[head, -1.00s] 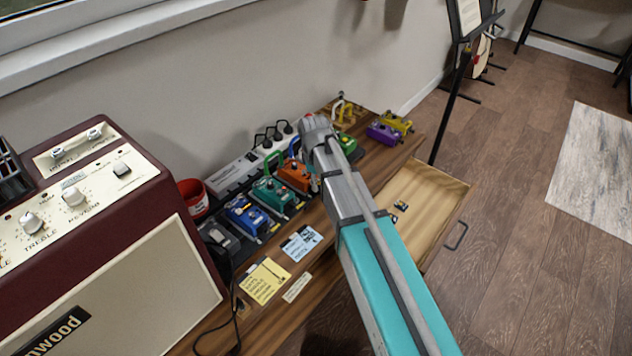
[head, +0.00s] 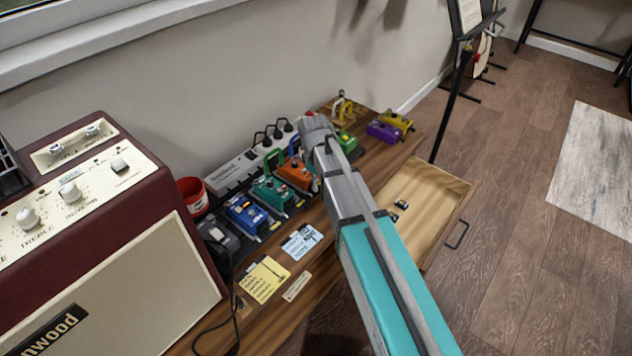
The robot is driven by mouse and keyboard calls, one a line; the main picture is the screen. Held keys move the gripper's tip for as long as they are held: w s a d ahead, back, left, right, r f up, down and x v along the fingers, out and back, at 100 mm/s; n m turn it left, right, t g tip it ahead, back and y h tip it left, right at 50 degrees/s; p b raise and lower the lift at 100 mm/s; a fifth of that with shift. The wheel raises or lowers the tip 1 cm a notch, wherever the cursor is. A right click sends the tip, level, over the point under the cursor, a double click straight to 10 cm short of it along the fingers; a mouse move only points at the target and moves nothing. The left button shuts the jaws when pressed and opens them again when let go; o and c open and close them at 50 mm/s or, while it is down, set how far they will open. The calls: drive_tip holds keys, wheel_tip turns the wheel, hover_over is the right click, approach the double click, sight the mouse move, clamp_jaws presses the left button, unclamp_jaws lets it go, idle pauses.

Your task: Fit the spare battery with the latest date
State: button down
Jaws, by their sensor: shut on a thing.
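A wooden drawer (head: 432,210) stands pulled out of the pedal table, on the right. Two small dark items lie in it: one (head: 401,204) shows some blue, and another (head: 393,217) lies partly by my arm's edge. They look like batteries, but any dates are too small to read. My arm crosses the picture from the bottom right up to a grey joint above the table. My gripper is hidden behind the arm, so its jaws and anything in them do not show. Several pedals, among them blue (head: 246,213), teal (head: 271,192) and orange (head: 294,174), stand left of the arm.
A maroon amplifier (head: 150,190) fills the left. A yellow note (head: 264,279) and a pale blue card (head: 301,241) lie at the table's front. A red cup (head: 192,195) and a power strip (head: 237,170) stand behind the pedals. Purple (head: 383,131) and yellow (head: 398,121) pedals stand far right.

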drive_tip(key=shift+c, duration=1.7)
unclamp_jaws()
drive_tip(key=shift+o, duration=0.3)
drive_tip(key=shift+o, duration=1.4)
drive_tip(key=shift+r, duration=0.15)
drive_tip(key=shift+r+p, duration=3.85)
drive_tip(key=shift+p, duration=0.2)
